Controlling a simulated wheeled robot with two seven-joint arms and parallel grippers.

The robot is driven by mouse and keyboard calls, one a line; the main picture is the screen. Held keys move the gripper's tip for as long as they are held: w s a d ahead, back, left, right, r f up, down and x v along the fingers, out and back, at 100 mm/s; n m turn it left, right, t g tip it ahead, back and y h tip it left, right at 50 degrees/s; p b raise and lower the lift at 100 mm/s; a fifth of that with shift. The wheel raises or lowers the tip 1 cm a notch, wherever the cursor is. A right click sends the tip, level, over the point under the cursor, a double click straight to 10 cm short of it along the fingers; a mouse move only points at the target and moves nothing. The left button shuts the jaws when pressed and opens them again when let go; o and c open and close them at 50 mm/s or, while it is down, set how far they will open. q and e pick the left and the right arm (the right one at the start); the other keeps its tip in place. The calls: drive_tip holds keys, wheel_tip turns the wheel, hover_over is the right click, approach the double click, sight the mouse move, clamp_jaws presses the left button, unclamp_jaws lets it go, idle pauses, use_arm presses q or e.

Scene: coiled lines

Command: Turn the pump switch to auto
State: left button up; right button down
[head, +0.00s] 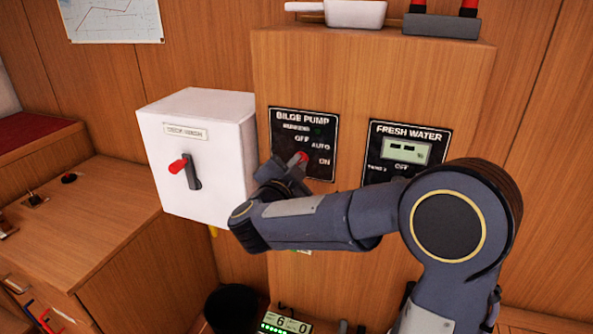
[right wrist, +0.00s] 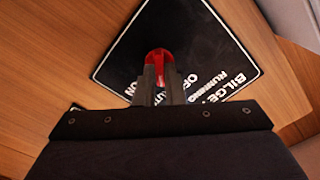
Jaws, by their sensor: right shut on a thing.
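The black bilge pump panel (head: 318,128) is on the wooden cabinet front, with a running label and OFF, AUTO and ON marks. Its red switch handle (head: 302,157) shows between the tips of my right gripper (head: 290,168), close to the AUTO and ON marks. In the right wrist view the red handle (right wrist: 158,62) sits between the two fingers of the right gripper (right wrist: 160,80), which is shut on it. The panel (right wrist: 200,40) appears turned in that view. The fingers hide part of the switch, so its exact pointing is hard to tell. My left gripper is not in view.
A fresh water panel (head: 408,150) is to the right, partly behind my arm. A black bin (head: 232,308) stands below.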

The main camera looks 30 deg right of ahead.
idle(0.5)
drive_tip(key=c, duration=1.5)
unclamp_jaws()
drive_tip(key=v, duration=0.8)
drive_tip(key=shift+d, duration=0.1)
